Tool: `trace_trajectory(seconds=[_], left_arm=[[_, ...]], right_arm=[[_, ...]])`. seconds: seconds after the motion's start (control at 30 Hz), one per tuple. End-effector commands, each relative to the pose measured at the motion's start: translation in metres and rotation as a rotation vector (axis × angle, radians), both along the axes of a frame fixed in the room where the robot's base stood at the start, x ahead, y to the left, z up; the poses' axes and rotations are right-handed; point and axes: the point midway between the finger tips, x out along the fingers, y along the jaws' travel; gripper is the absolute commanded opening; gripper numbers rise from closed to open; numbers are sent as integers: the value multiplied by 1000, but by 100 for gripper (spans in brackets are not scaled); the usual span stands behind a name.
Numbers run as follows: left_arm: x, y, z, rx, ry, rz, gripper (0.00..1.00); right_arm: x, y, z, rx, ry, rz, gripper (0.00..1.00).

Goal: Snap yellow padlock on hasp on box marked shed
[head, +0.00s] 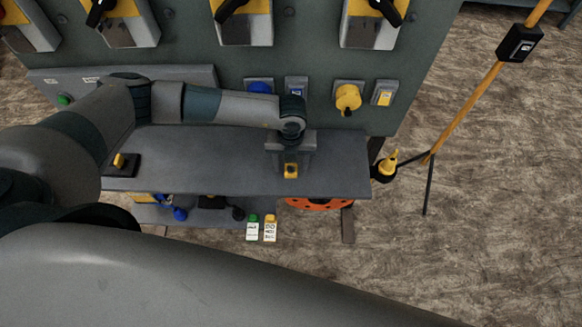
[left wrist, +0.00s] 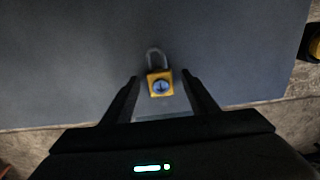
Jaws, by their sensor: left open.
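The yellow padlock (head: 291,171) lies on the grey shelf with its shackle upright in the left wrist view (left wrist: 160,86). My left gripper (head: 291,158) is over it, pointing down. In the left wrist view, the open fingers (left wrist: 161,90) stand on either side of the padlock with gaps between. Several grey boxes with yellow fronts and black handles, such as this one (head: 243,28), are fixed on the upright panel. I cannot read a shed marking or make out a hasp on any of them. My right gripper is not in view.
The grey shelf (head: 220,165) is mostly clear. A yellow pole stand (head: 466,104) is at right.

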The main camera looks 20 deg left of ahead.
Motion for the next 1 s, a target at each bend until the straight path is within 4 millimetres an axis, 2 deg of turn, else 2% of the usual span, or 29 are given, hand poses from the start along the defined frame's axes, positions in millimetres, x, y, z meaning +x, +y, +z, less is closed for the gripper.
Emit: trace_trajectory(seconds=[0.1,0.13,0.3,0.77,1.0], left_arm=[[0,0,0,0,0,0,53],[0,0,0,0,0,0,48],[0,0,0,0,0,0,8],[0,0,6,-2,-1,0,7],[1,-1,33,-3,-4,-2,7]], right_arm=[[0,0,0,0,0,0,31],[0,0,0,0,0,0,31],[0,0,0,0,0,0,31],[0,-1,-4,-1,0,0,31],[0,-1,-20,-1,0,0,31]])
